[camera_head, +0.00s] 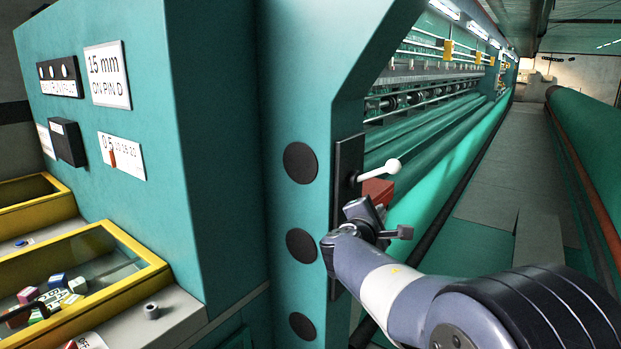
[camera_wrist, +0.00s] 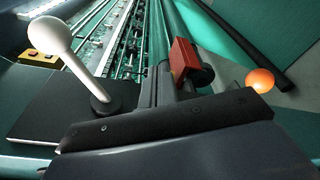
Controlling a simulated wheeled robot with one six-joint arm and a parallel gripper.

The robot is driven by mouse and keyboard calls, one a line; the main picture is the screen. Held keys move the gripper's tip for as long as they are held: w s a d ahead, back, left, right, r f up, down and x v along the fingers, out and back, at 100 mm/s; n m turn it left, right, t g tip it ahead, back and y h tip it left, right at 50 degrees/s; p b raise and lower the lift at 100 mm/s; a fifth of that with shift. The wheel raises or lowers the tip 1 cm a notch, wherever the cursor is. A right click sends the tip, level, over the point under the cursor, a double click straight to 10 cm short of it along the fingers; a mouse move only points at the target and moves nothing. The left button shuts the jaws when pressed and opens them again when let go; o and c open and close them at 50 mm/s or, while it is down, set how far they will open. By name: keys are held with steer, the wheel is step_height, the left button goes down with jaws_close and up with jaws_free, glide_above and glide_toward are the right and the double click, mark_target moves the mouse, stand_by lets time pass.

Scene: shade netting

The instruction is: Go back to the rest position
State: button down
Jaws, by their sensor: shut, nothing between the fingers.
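My gripper (camera_head: 370,212) is in front of the green machine's end frame, close to its black lever plate (camera_head: 347,165). In the wrist view its dark fingers (camera_wrist: 172,82) are together with nothing held between them. A red block (camera_head: 378,191) shows just behind the gripper, and in the wrist view (camera_wrist: 184,57) it overlaps the fingers; I cannot tell whether they touch. A white lever with a round knob (camera_head: 388,167) sticks out from the plate, above the gripper. In the wrist view the white lever (camera_wrist: 55,42) stands left of the fingers, apart from them.
An orange ball (camera_wrist: 260,80) shows right of my gripper in the wrist view. Yellow-edged bins (camera_head: 150,262) and a control panel are at left. Green netting rolls (camera_head: 588,140) lie right, beside an open grey aisle (camera_head: 505,180).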

stand_by(0.5)
steer(key=s+a+r+n+g+p, duration=0.1)
steer(key=s+a+r+n+p, duration=0.25)
steer(key=s+r+n, duration=0.35)
steer(key=w+d+f+m+b, duration=0.1)
steer(key=w+d+f+m, duration=0.35)
steer(key=w+f, duration=0.2)
steer(key=w+a+f+m+t+b, duration=0.1)
steer(key=w+a+f+m+b, duration=0.2)
steer(key=a+m+b, duration=0.15)
steer(key=s+a+n+b, duration=0.1)
steer(key=s+a, duration=0.3)
steer(key=s, duration=0.4)
steer(key=shift+s+r+b, duration=0.25)
steer(key=shift+r+b, duration=0.2)
steer(key=shift+b, duration=0.25)
